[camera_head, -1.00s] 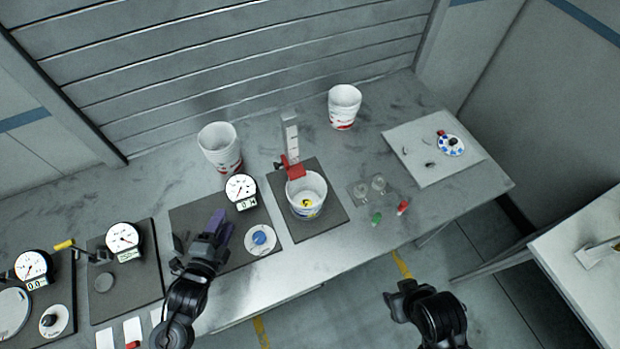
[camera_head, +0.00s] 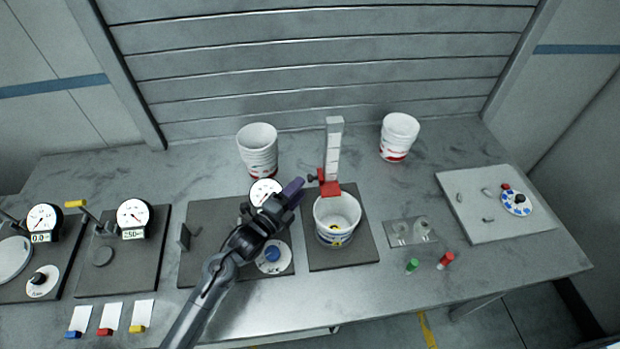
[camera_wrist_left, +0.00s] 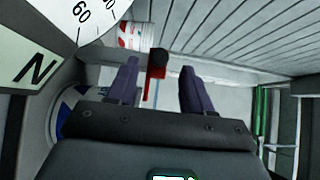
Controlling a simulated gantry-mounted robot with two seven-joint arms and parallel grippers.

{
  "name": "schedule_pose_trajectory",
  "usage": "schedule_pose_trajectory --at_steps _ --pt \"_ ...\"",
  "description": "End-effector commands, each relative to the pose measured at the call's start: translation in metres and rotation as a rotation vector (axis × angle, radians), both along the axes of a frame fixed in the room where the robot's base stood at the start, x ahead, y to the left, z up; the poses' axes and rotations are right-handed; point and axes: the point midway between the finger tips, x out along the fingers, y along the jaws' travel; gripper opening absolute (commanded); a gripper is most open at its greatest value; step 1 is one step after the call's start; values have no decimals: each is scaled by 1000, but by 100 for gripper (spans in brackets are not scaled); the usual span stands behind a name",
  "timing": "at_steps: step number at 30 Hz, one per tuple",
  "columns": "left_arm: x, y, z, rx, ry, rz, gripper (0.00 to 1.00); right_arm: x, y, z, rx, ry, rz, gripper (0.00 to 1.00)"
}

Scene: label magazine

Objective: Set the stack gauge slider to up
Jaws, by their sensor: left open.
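The stack gauge (camera_head: 334,150) is an upright pale scale post behind a white tub (camera_head: 337,222) on a dark plate. In the left wrist view the knob (camera_wrist_left: 157,58) and red slider (camera_wrist_left: 151,90) appear between the open fingers (camera_wrist_left: 158,80), beyond the tips. My right gripper is out of view.
A dial gauge (camera_head: 264,192) stands close behind my left gripper, with a blue knob (camera_head: 272,254) in front. A clear two-part fixture (camera_head: 410,231) lies right of the tub.

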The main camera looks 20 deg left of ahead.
Motion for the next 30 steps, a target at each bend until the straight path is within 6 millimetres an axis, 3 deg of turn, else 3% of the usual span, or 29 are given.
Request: schedule_pose_trajectory --at_steps 6,12,25,30 --pt "34 -11 1 -2 0 0 51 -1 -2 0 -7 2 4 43" --pt "52 -16 0 -1 0 0 51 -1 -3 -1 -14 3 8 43" --pt "58 -18 0 0 0 0 51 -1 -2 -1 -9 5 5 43" --pt "58 -18 0 0 1 0 24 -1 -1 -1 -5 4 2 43"
